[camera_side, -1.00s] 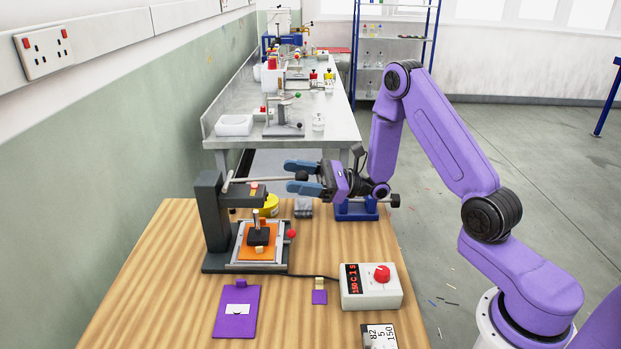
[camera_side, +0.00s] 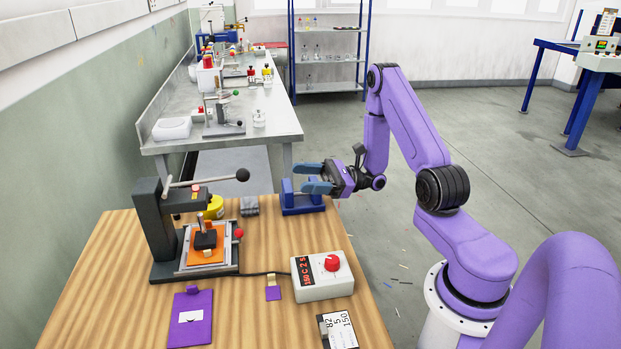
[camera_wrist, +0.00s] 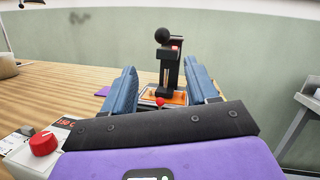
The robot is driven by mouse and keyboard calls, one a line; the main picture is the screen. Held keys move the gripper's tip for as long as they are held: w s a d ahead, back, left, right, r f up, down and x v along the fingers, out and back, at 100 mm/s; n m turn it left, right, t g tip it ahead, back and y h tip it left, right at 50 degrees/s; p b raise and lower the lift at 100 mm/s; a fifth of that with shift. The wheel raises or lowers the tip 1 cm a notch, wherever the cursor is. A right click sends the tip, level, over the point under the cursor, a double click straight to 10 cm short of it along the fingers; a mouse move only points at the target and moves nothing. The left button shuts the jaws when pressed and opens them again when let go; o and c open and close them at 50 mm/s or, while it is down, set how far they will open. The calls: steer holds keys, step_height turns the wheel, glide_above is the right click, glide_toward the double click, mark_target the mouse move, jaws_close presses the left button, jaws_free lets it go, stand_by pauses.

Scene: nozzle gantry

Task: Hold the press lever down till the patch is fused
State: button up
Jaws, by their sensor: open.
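The dark press (camera_side: 152,222) stands at the table's left. Its lever (camera_side: 205,182) sticks out to the right, tilted slightly up to a black ball knob (camera_side: 242,175). A black block (camera_side: 205,240) stands over the orange patch area (camera_side: 207,254) on the press bed; whether they touch is unclear. My gripper (camera_side: 312,178) is open and empty, right of the knob and apart from it. In the wrist view the press (camera_wrist: 171,72) and knob (camera_wrist: 162,35) show beyond my spread blue fingers (camera_wrist: 163,78). The control box (camera_side: 322,278) display appears to read 150 C 2 S.
A blue block (camera_side: 302,203) stands below my gripper. A yellow roll (camera_side: 214,208) and a grey object (camera_side: 250,207) lie behind the press. A purple board (camera_side: 190,330), a small purple swatch (camera_side: 273,293) and a printed card (camera_side: 338,330) lie in front. The front middle of the table is mostly clear.

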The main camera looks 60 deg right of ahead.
steer(key=shift+s+d+f, duration=0.1)
steer(key=shift+s+d, duration=0.1)
steer(key=shift+d, duration=0.05)
